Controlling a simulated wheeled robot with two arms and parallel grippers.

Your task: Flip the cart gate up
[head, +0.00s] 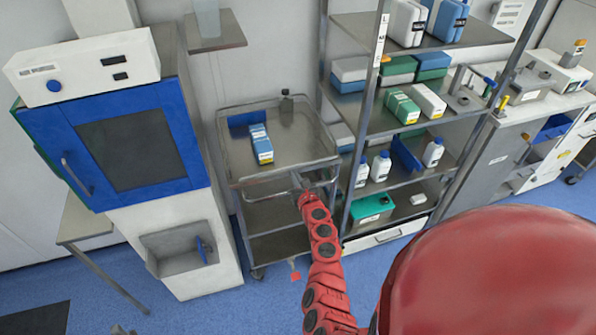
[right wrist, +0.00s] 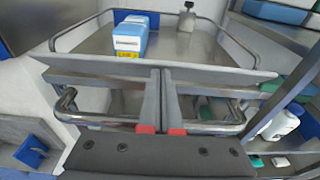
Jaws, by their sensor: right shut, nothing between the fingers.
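The steel cart (head: 288,152) stands against the wall, left of the shelf rack. A flat grey panel, which looks like its gate (right wrist: 90,71), runs along the near edge of its top in the right wrist view; its exact tilt is hard to tell. A chrome bar (right wrist: 100,119) sticks out below the panel. My right gripper (head: 297,179) is at the cart's front. Its fingers (right wrist: 163,72) are shut and empty, with tips overlapping the panel in the wrist view; I cannot tell if they touch. My left gripper is not in view.
The loaded shelf rack (head: 349,190) is close on the right. A blue-doored cabinet (head: 190,130) stands on the left. Blue floor (head: 210,313) is open in front.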

